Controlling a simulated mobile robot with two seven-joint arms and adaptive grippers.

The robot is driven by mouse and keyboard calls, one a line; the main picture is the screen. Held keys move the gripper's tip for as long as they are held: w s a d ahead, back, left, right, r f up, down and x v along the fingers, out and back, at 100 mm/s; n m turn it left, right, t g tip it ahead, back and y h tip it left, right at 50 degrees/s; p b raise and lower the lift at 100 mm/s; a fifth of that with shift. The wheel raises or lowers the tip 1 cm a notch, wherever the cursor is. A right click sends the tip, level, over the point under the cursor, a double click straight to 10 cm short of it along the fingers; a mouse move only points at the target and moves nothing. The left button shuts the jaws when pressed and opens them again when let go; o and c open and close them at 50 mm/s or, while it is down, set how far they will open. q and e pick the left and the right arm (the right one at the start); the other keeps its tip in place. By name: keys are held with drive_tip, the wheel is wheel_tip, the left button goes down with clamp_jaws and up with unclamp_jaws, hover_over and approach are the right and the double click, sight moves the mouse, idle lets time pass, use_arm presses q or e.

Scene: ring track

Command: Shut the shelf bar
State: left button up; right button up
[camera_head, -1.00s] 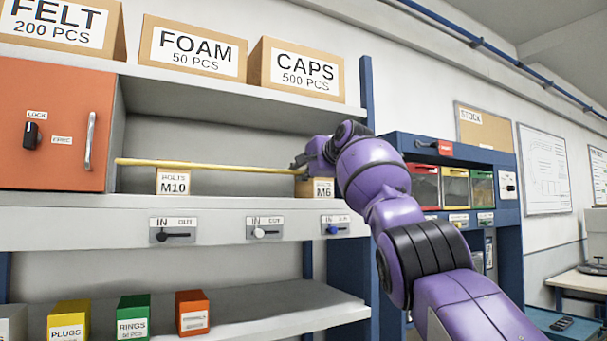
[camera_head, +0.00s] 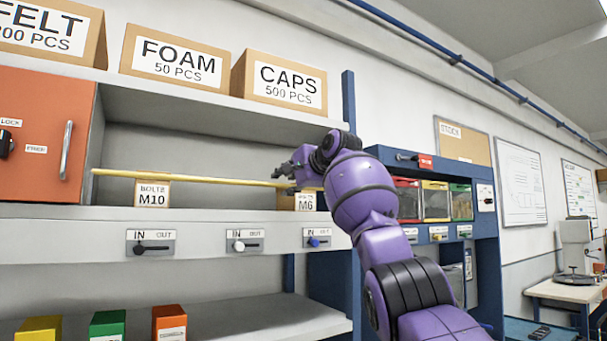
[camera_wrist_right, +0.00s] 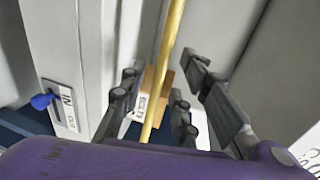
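The shelf bar is a thin yellow rod (camera_head: 190,178) running nearly level across the front of the open bay, above the boxes in it. Its left end is by the orange cabinet. Its right end is at my right gripper (camera_head: 285,173), which hides part of it. In the right wrist view the yellow bar (camera_wrist_right: 172,40) runs between the two spread fingers of my right gripper (camera_wrist_right: 165,78). The gripper is open around the bar; contact with either finger is not clear. My left gripper is not in view.
Boxes marked M10 (camera_head: 152,194) and M6 (camera_head: 304,202) stand in the bay behind the bar. The orange cabinet (camera_head: 40,140) is at the left. IN/OUT switches (camera_head: 150,243) line the shelf edge below. A blue rack (camera_head: 400,160) stands at the right.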

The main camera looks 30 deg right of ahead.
drive_tip(key=v, duration=0.9)
drive_tip(key=shift+s, duration=0.2)
drive_tip(key=shift+d, duration=0.1)
